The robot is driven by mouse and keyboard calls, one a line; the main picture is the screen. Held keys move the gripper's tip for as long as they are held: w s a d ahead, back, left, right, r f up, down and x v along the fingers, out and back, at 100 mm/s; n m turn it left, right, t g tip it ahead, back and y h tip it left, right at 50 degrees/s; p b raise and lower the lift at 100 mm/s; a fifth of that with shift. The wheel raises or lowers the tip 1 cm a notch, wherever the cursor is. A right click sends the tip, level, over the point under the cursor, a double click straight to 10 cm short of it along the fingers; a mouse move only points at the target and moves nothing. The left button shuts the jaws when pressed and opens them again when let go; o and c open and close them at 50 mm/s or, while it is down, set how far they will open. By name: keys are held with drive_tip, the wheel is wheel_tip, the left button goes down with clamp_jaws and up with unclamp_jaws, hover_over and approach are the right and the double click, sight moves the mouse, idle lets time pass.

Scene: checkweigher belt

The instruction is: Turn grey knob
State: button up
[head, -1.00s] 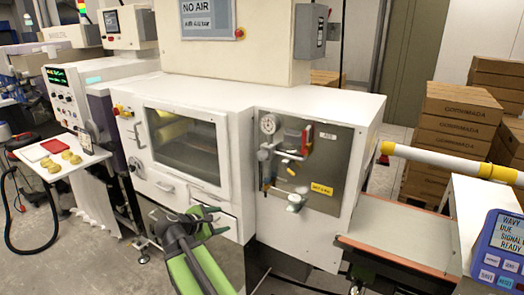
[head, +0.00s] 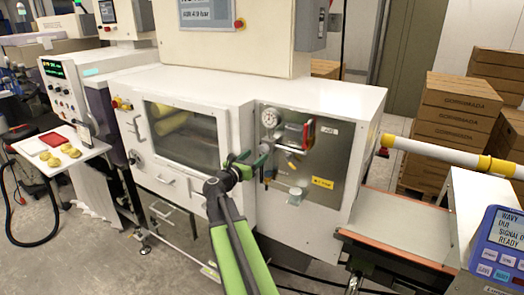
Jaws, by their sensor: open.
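A small pale grey knob (head: 295,195) sticks out low on the grey valve panel (head: 335,155) of the white machine. A second round grey knob (head: 133,157) sits on the machine's front, left of the windowed door; I cannot tell which one the task names. My gripper (head: 247,164) is open and empty. In the picture it is just left of the panel's pipework, above and left of the pale knob. I see no contact with either knob, and its exact depth is unclear.
A yellow label (head: 322,183) is right of the pale knob. The conveyor belt (head: 398,233) lies to the right, with a blue display (head: 497,245) beyond.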

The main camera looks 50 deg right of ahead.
sight(261, 150)
drive_tip(key=x, duration=0.6)
drive_tip(key=shift+w, duration=0.15)
drive_tip(key=c, duration=1.2)
drive_tip(key=shift+a, duration=0.25)
clamp_jaws()
drive_tip(key=shift+d, duration=0.25)
drive_tip(key=shift+m, duration=3.6)
